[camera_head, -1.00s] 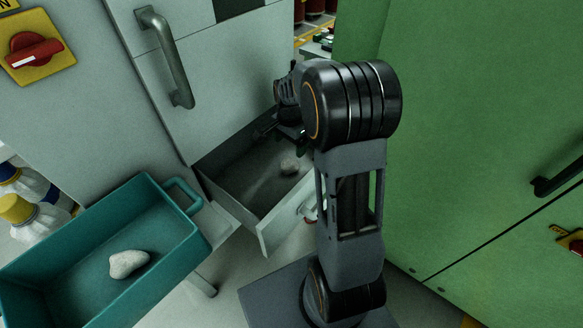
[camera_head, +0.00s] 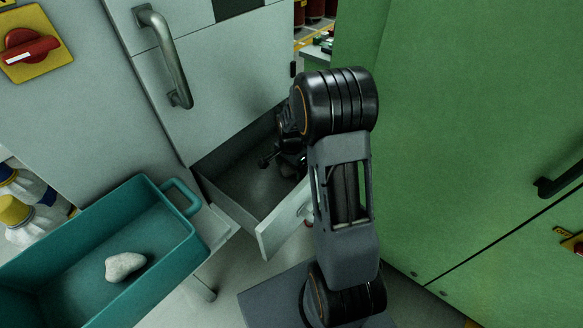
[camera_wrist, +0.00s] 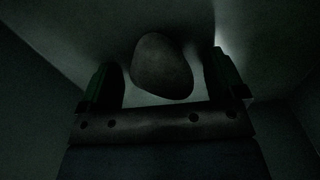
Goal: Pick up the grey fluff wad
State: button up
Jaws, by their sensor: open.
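A grey fluff wad (camera_wrist: 162,68) lies on the drawer floor in the wrist view, between the two fingers of my gripper (camera_wrist: 165,85). The fingers are apart, one on each side of it, with a gap visible on both sides. In the head view my gripper (camera_head: 285,160) reaches down into the open grey drawer (camera_head: 236,212), and my arm and gripper hide the wad there. The wrist view is dark, so I cannot tell how far above the floor the fingers are.
A teal bin (camera_head: 165,240) at lower left holds a whitish lump (camera_head: 125,266). Grey cabinet fronts with a handle (camera_head: 168,60) stand behind the drawer. A green cabinet (camera_head: 470,120) stands close on the right. Bottles (camera_head: 22,215) stand at far left.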

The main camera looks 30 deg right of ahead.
jog(key=c, duration=1)
